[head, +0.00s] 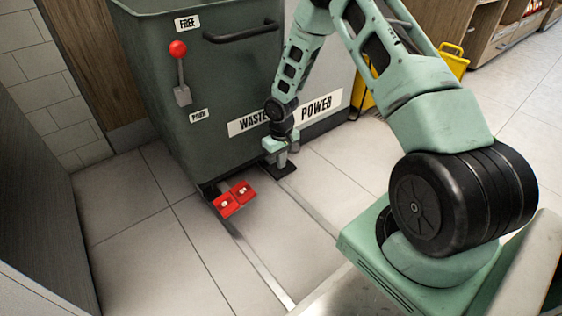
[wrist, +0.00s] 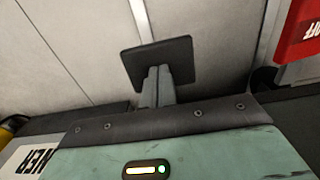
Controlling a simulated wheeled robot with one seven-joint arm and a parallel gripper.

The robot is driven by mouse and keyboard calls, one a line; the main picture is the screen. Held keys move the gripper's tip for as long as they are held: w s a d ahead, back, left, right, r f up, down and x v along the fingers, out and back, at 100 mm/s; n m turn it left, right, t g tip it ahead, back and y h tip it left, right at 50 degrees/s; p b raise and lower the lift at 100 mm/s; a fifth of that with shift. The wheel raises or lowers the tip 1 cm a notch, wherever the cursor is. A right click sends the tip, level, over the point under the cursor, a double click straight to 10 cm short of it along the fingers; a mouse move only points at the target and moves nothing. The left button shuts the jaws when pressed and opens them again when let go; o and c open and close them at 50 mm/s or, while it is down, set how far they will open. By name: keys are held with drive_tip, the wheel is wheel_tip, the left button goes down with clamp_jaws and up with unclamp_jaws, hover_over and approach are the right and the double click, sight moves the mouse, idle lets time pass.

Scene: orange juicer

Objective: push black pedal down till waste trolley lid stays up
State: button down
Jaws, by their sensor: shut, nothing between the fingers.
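The waste trolley (head: 185,90) is a dark green bin at the upper left of the head view; its lid does not show clearly. The black pedal (head: 285,173) is a flat square plate low at the trolley's front right corner. It also shows in the wrist view (wrist: 135,58), beyond my fingertips. My gripper (head: 281,161) points down over the pedal, shut and empty. In the wrist view its closed fingers (wrist: 158,80) overlap the near part of the plate. I cannot tell whether they touch it.
A red-knobbed lever (head: 180,70) and a handle (head: 243,32) are on the trolley. A yellow bucket (head: 453,60) stands behind my arm. Tiled floor in front is clear.

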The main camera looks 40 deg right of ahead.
drive_tip(key=shift+r+p, duration=2.55)
drive_tip(key=shift+r, duration=0.3)
drive_tip(key=shift+r, duration=0.1)
drive_tip(key=s+a+r+t, duration=0.1)
drive_tip(key=s+a+r, duration=0.1)
drive_tip(key=r, duration=0.6)
drive_tip(key=s+a+r, duration=0.2)
drive_tip(key=a+r, duration=0.1)
drive_tip(key=r, duration=0.4)
drive_tip(key=s+a+r+t, duration=0.2)
drive_tip(key=s+a+r, duration=0.3)
drive_tip(key=s+r, duration=0.7)
drive_tip(key=s+a+r+n+g+p, duration=0.2)
drive_tip(key=s+a+r+n+p, duration=0.2)
drive_tip(key=s+a+r+p, duration=0.4)
drive_tip(key=s+a+r+n+g+p, duration=0.1)
drive_tip(key=s+a+r+n+p, duration=0.35)
drive_tip(key=a+r+p, duration=0.5)
wheel_tip(320, 180, up, 36)
drive_tip(key=a+p, duration=0.1)
drive_tip(key=p, duration=3.3)
drive_tip(key=shift+s+m+y+p, duration=0.25)
drive_tip(key=shift+m+y+p, duration=0.05)
drive_tip(key=shift+m, duration=0.15)
